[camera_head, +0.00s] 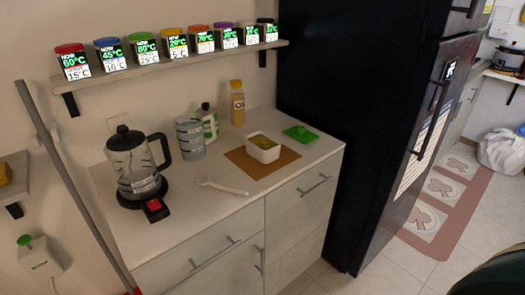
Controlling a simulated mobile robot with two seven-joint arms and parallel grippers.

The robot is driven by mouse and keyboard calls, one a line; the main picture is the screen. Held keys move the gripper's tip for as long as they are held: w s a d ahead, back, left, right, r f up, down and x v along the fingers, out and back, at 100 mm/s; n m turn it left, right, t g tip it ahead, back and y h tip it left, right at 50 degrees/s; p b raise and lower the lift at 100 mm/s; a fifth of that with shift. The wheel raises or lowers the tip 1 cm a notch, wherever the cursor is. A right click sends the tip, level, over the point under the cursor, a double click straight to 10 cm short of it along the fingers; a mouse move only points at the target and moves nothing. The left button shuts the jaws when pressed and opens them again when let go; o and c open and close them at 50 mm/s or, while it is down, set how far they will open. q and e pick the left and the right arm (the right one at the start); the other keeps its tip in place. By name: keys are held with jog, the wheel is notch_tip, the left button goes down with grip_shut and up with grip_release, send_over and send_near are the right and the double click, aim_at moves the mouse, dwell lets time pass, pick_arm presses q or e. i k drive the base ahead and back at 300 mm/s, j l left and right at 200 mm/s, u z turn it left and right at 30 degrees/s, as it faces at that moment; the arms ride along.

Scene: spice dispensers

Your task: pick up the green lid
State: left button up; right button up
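The green lid (301,132) lies flat on the light countertop, near the back right, with a small raised part on top. It sits behind and to the right of a small white container (263,149) that stands open on a brown mat (236,157), with something yellowish-green inside. The lid is apart from the container and nothing covers it. Neither of my grippers can be seen in this view.
A glass kettle (135,165), a measuring jug (190,138), a white-and-green bottle (209,121) and a yellow bottle (237,103) stand on the counter (215,220). A white spoon (220,186) lies in front. A shelf of spice dispensers (173,43) hangs above; a black fridge (350,100) borders the right.

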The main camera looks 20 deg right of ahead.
aim_at(305, 137)
jog(key=l+z, duration=0.25)
jog(key=z, duration=0.15)
jog(key=i+l+z, duration=0.15)
jog(key=z, duration=0.25)
jog(key=i+l+z, duration=0.1)
jog(key=l+z, duration=0.15)
jog(key=z, duration=0.2)
